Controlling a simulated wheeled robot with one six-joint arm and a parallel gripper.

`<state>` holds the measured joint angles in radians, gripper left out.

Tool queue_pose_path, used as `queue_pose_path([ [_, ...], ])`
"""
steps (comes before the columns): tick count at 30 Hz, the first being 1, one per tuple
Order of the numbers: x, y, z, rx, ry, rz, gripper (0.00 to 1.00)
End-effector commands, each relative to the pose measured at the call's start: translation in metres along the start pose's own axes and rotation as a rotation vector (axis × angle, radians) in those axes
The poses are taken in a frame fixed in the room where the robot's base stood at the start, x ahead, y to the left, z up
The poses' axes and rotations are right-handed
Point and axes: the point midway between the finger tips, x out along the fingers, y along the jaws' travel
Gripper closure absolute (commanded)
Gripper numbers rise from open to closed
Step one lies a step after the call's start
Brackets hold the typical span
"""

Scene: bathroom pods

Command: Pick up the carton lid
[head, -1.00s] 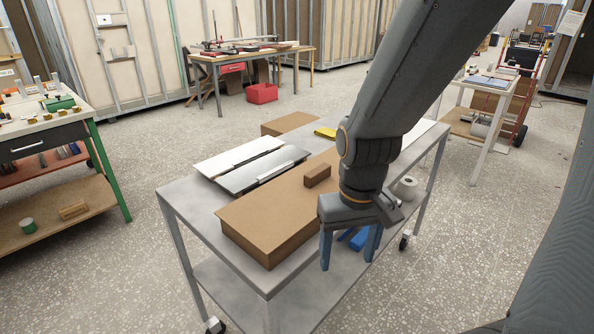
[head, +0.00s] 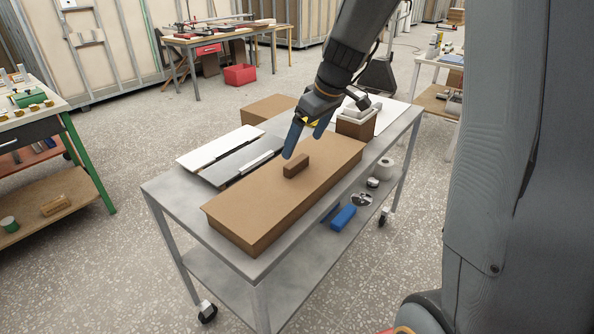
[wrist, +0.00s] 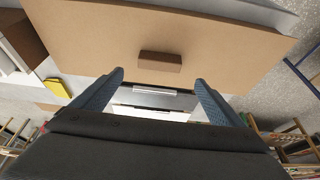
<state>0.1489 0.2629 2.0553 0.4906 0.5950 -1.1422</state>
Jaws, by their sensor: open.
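The carton lid (head: 260,211) is a flat brown cardboard cover on a long carton (head: 241,234) on the grey metal cart. A small brown block-shaped handle (head: 296,166) stands up from its top. In the wrist view the lid (wrist: 220,38) fills the upper part, with the handle (wrist: 160,61) ahead of the fingers and centred between them. My gripper (head: 305,142) is above the lid's far side, close to the handle. Its blue fingers are apart and empty. In the wrist view my gripper (wrist: 159,80) is open, with nothing between the fingertips.
On the cart (head: 180,200) lie white and grey panels (head: 221,148) left of the carton. An open brown box (head: 356,121) stands behind. Another box (head: 268,108) is beyond.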

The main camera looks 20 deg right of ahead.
Motion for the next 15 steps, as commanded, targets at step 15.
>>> queue_pose_path([
  [15,0.047,0.002,0.006,-0.011,0.001,-0.005,0.08],
])
